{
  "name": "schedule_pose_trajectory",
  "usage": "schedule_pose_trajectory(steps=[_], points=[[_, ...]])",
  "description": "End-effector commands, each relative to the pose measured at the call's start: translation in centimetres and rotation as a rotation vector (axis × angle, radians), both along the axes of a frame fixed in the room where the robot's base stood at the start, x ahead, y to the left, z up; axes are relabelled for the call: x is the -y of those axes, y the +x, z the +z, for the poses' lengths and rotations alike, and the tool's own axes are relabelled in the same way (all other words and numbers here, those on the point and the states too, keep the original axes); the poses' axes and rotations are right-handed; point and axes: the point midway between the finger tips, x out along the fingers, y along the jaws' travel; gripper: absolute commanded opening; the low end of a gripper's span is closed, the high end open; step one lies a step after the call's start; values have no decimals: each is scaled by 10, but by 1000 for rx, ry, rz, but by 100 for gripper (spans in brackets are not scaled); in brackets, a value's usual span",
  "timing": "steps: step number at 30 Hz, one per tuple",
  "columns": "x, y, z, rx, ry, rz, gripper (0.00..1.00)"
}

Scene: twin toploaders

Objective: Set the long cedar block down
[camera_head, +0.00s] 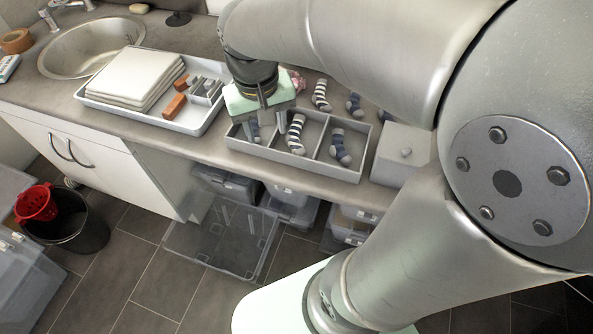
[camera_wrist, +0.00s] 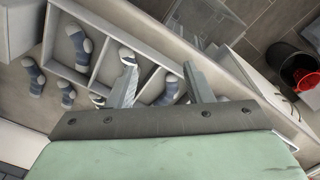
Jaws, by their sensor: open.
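Two reddish-brown wooden blocks lie in the white tray (camera_head: 194,128) in the head view: one (camera_head: 174,106) nearer the front, the other (camera_head: 181,82) behind it. I cannot tell which is the long cedar block. My gripper (camera_head: 256,118) is over the left end of the grey sock organizer (camera_head: 262,150), right of the tray. In the wrist view my gripper (camera_wrist: 160,70) has its fingers apart, with nothing held between them. A sock (camera_wrist: 168,90) shows below, between the fingers. No block shows in the wrist view.
The tray also holds folded white cloths (camera_head: 131,77) and a grey slotted holder (camera_head: 206,91). Loose socks (camera_head: 320,95) lie behind the organizer. A grey lidded box (camera_head: 402,152) stands right of it. A sink (camera_head: 92,48) is at the left. Clear bins (camera_head: 225,236) stand below the counter.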

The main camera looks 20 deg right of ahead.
Motion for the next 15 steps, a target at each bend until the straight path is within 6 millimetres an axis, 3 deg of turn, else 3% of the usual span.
schedule_pose_trajectory(steps=[1, 3, 6, 9, 15], points=[[8, -29, -10, 3, 11, 18, 46], [15, -59, -24, 5, 26, 47, 46], [19, -87, -38, 7, 43, 75, 46], [21, -98, -45, 9, 51, 88, 46], [21, -100, -47, 7, 52, 92, 46]])
